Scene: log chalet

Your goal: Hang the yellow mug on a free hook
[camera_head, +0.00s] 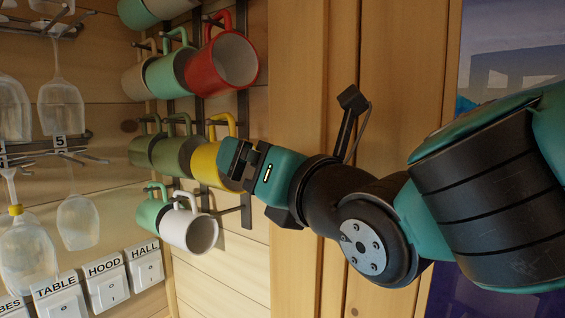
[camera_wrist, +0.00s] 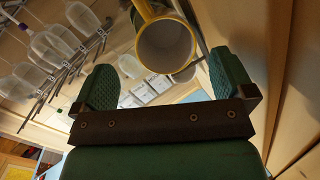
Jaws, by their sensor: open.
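The yellow mug (camera_head: 205,164) is on the dark wall rack, at the right end of the middle row. Its handle is up around a hook, and its right part is hidden behind my gripper (camera_head: 236,163). In the wrist view the yellow mug (camera_wrist: 166,46) shows its pale inside and yellow rim, just beyond the fingertips. My gripper (camera_wrist: 164,82) is open and empty, with the mug's mouth between and ahead of the green fingers. A bare hook (camera_head: 230,211) shows at the rack's lower right, beside the white mug (camera_head: 190,230).
A red mug (camera_head: 222,66) hangs above the yellow one. Green mugs (camera_head: 173,156) hang close on its left. Wine glasses (camera_head: 60,107) hang at the far left above labelled switches (camera_head: 107,286). A wooden post (camera_head: 299,60) stands right of the rack.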

